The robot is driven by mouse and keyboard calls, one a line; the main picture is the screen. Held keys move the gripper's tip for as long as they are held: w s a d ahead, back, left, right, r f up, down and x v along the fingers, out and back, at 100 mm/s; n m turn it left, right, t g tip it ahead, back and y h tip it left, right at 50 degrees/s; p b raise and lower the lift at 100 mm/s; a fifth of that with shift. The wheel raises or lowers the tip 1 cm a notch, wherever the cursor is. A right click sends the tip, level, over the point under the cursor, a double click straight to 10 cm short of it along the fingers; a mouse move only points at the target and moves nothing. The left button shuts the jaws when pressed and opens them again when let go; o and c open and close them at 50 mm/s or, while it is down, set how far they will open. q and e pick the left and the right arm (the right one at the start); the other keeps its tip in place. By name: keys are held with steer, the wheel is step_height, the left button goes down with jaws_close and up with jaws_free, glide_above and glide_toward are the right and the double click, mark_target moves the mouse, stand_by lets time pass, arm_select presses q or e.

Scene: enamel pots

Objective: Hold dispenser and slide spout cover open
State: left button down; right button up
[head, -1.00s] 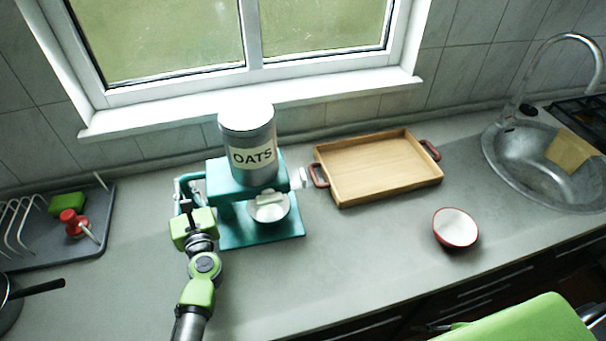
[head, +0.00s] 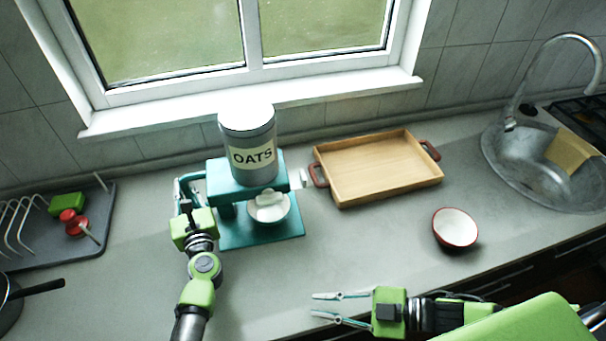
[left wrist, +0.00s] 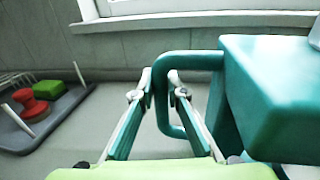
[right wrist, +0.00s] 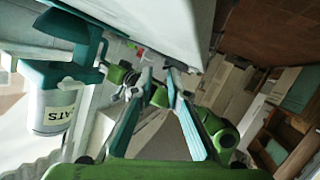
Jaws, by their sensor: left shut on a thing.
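The oats dispenser is a teal stand (head: 235,183) bearing a grey canister labelled OATS (head: 250,143). A white tab (head: 299,178), seemingly the spout cover's end, sticks out at the stand's right side. A bowl (head: 283,215) with something white above or in it sits on the base under the spout; the spout itself is hidden. My left gripper (head: 188,200) is shut on the teal side handle (left wrist: 188,62), which passes between its fingertips in the left wrist view. My right gripper (head: 313,304) is open and empty, in front of the dispenser and to its right.
A wooden tray (head: 385,170) with red-brown handles lies right of the dispenser. A red-rimmed white bowl (head: 456,228) is further right, before the sink (head: 520,175). A dish rack (head: 90,235) is at left. The counter between dispenser and right gripper is clear.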

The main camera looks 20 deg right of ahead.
mark_target(304, 177)
steer(key=w+a+r+m+t+h, duration=0.4)
steer(key=w+a+r+m+t, duration=0.35)
steer(key=w+r, duration=0.5)
steer(key=w+d+r+m+g+h, duration=0.1)
steer(key=w+d+r+m+h, duration=0.1)
steer(key=w+d+m+h, duration=0.65)
steer(key=shift+m+h, duration=0.3)
steer(key=shift+h, duration=0.05)
steer(key=x, duration=0.3)
steer(key=d+x, duration=0.1)
steer(key=x, duration=0.2)
steer(key=d+f+x, duration=0.1)
steer(key=x, duration=0.2)
steer(key=shift+w+f, duration=0.1)
steer(key=shift+w, duration=0.05)
jaws_close()
